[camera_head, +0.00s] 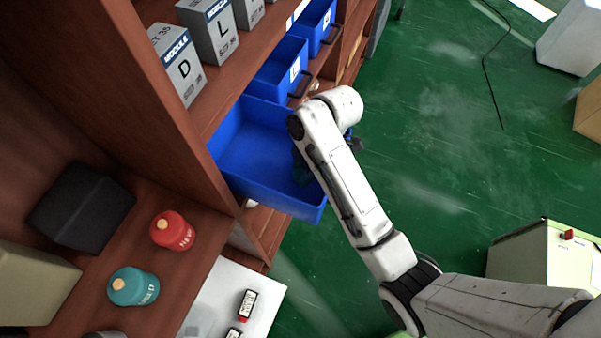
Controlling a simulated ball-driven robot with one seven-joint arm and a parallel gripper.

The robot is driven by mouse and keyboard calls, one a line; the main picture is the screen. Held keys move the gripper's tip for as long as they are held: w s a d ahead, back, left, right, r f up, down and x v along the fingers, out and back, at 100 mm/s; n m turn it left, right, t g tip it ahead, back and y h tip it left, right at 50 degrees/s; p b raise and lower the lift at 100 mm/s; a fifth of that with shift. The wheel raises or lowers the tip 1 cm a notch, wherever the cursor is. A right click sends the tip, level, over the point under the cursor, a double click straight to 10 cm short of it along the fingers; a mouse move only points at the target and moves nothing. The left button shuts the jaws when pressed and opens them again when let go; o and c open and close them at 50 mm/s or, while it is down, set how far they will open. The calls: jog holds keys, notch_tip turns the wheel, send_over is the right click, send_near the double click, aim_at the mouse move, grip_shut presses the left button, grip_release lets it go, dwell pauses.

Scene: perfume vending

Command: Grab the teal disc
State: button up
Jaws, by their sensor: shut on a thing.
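My gripper (356,145) is mostly hidden behind my own white forearm. Only a small dark part of it shows at the front edge of a pulled-out blue drawer (245,165). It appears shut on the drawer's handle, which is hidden. A dark teal shape (301,170) shows inside the drawer, partly covered by my forearm; it may be the teal disc, but I cannot make out its form.
A red bottle (173,231), a teal bottle (133,287) and a black box (82,206) stand lower left.

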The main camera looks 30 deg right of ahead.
jog(key=shift+c, duration=1.4)
notch_tip(320, 180, up, 8)
jog(key=p, duration=0.3)
jog(key=shift+r+p, duration=0.1)
jog(key=shift+p, duration=0.2)
jog(key=shift+r+p, duration=0.4)
jog(key=shift+r, duration=0.45)
